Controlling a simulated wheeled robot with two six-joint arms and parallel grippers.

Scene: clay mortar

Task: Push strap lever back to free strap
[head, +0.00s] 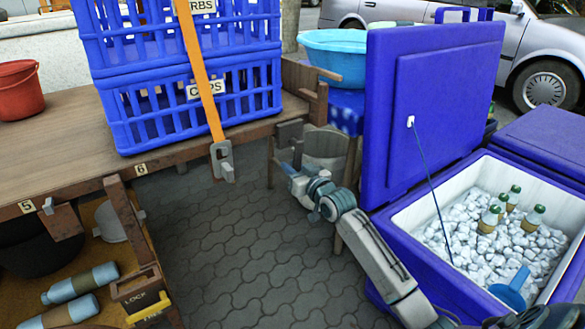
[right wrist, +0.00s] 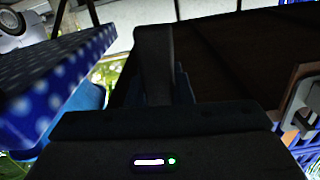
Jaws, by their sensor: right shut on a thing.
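An orange strap (head: 199,75) runs down over the front of the stacked blue crates. It ends in a grey metal buckle with its lever (head: 222,161) at the table's front edge. The buckle also shows at the right edge of the right wrist view (right wrist: 300,108). My right gripper (head: 290,136) is at the table's right front corner, to the right of the buckle and apart from it. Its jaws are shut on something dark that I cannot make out. A dark finger (right wrist: 152,65) stands up in the right wrist view. My left gripper is out of view.
Two blue crates (head: 190,115) stand on the wooden table (head: 60,135). An open blue cooler (head: 400,222) with ice and bottles stands at right, its lid (head: 425,100) upright. A red bucket (head: 20,88) is at left. Paving (head: 230,270) is clear below.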

